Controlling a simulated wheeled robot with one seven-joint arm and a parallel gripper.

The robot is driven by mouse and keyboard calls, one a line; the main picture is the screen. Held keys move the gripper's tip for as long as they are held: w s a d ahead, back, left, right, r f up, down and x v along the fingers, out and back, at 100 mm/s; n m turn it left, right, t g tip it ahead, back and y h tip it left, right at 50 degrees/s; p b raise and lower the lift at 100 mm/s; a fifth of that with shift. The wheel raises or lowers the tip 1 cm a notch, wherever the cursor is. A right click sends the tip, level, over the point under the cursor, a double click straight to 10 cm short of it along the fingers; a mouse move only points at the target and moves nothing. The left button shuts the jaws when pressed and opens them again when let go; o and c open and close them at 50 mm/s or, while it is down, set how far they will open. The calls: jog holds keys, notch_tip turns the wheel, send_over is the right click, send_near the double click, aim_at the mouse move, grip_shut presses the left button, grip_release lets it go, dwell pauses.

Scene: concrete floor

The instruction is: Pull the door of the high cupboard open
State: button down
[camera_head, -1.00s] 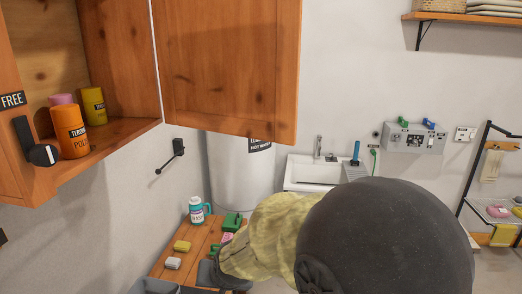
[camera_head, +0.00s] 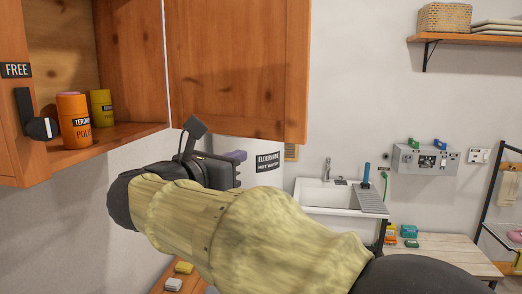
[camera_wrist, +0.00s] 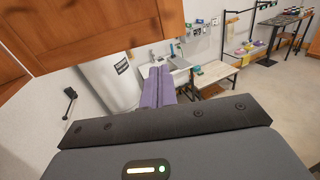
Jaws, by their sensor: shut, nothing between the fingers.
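The high cupboard (camera_head: 20,165) is at the upper left, and its wooden door (camera_head: 240,65) stands wide open, showing the inside. In the wrist view the door (camera_wrist: 90,30) fills the upper left, above my gripper. No contact with the door shows. A dark handle (camera_head: 38,127) is on the cupboard's left front, beside a FREE label.
An orange can (camera_head: 74,124) and a yellow can (camera_head: 102,107) stand in the cupboard. A white water heater (camera_head: 235,150) is behind my gripper. A sink (camera_head: 325,195) and a grey wall box (camera_head: 425,160) are farther right. A wooden shelf (camera_head: 470,40) is at the upper right.

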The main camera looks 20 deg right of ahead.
jog(key=shift+d, duration=0.15)
jog(key=p, duration=0.8)
send_near(280, 138)
jog(key=x, duration=0.4)
jog(key=shift+w+d+r, duration=0.1)
jog(key=shift+w+d, duration=0.1)
jog(key=shift+d, duration=0.15)
jog(key=shift+b, duration=0.3)
